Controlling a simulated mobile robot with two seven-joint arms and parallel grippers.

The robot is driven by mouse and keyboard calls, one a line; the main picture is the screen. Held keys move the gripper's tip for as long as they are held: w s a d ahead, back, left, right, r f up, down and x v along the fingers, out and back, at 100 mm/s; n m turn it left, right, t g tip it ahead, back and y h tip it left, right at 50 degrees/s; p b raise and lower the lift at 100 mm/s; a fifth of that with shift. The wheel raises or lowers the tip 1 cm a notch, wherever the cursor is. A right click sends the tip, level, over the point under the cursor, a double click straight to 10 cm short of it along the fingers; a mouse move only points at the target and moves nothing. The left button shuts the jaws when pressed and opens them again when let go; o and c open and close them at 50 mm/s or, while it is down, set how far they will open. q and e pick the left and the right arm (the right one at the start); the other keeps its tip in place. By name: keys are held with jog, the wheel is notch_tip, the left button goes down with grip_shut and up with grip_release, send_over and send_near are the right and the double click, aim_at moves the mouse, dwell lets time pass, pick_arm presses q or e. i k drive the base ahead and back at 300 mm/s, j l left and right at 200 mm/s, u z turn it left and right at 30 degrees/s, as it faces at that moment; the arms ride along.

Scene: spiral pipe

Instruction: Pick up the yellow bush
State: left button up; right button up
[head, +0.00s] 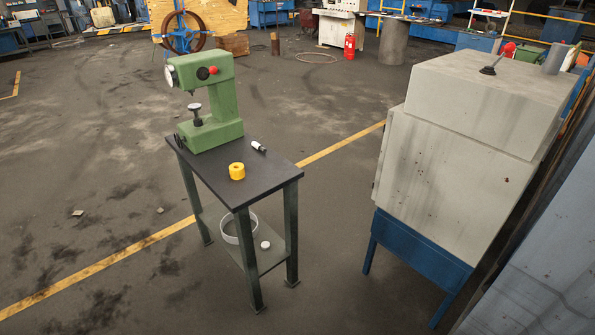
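The yellow bush (237,171) is a short yellow ring-shaped piece. It stands on the dark top of a small table (215,178), near the table's front part. A small black and white cylinder (259,147) lies behind it to the right, apart from it. A green press (211,105) stands on the far left part of the same tabletop. Neither of my grippers shows in the head view.
The table's lower shelf holds a white round container (239,230) and a small white disc (265,245). A large grey cabinet (455,190) on a blue stand is to the right. Open floor (90,130) lies left of the table. A red extinguisher (350,46) stands far back.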

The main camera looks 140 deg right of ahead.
aim_at(237, 170)
jog(key=z, duration=4.15)
jog(key=i+l+u, duration=0.1)
jog(key=u, duration=0.75)
jog(key=i+l+u, duration=0.1)
jog(key=l+u, duration=0.95)
jog(key=l, duration=0.95)
